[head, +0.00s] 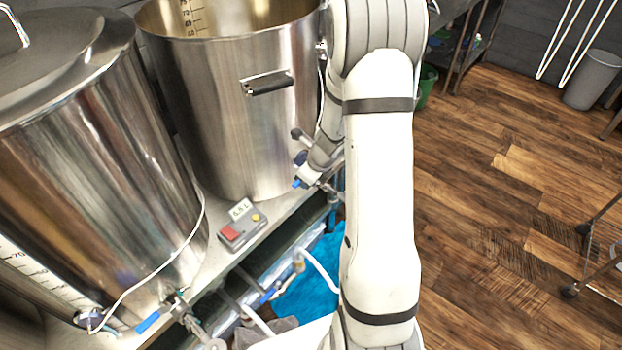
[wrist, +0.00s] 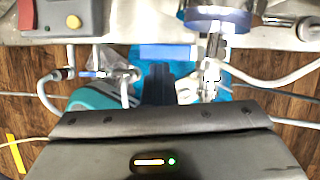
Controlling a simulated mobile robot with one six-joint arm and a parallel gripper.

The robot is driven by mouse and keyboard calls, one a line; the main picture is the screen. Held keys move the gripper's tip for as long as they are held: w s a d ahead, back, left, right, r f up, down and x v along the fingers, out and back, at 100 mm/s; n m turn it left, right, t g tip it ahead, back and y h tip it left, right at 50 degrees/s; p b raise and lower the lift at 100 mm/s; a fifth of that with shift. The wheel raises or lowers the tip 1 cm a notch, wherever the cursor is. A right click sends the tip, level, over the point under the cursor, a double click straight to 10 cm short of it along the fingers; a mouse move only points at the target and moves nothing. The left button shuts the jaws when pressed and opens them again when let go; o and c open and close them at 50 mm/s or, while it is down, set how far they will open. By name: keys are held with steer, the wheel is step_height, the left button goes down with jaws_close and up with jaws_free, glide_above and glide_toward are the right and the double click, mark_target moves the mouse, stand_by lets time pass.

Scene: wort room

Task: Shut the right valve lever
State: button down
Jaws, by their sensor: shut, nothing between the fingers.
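My gripper is mostly hidden behind my arm in the head view, in front of the right steel kettle (head: 240,110). In the wrist view my gripper (wrist: 157,70) is shut and empty, its dark fingers together. The right valve (wrist: 212,62) shows there as a metal body just right of the fingers. Its blue lever (wrist: 165,52) points left, crosswise to the valve body. The fingertips are close to the lever; I cannot tell whether they touch. In the head view a bit of blue (head: 299,183) shows by the right kettle's base, partly hidden.
The left kettle (head: 90,170) has its own blue-levered valve (head: 150,321). Below are hoses and another small blue lever (wrist: 92,74). Wooden floor (head: 500,200) is open at right.

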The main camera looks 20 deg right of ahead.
steer(key=shift+w+r, duration=0.1)
steer(key=shift+r, duration=0.1)
steer(key=s+a+r+n+p, duration=0.2)
steer(key=s+r+n+p, duration=0.15)
steer(key=r, duration=0.45)
steer(key=s+a+r+n+p, duration=0.25)
steer(key=r+n, duration=0.25)
steer(key=r, duration=0.3)
steer(key=s+a+r+n+p, duration=0.2)
steer(key=s+r+n+p, duration=0.25)
steer(key=r, duration=0.35)
steer(key=s+a+r+n+g+h+p, duration=0.1)
steer(key=s+r+n+h, duration=0.1)
steer(key=s+r+n, duration=0.8)
steer(key=shift+s+a+r+n+p, duration=0.15)
steer(key=shift+s+n+p, duration=0.25)
steer(key=shift+s+n, duration=1.95)
steer(key=shift+w+n, duration=0.75)
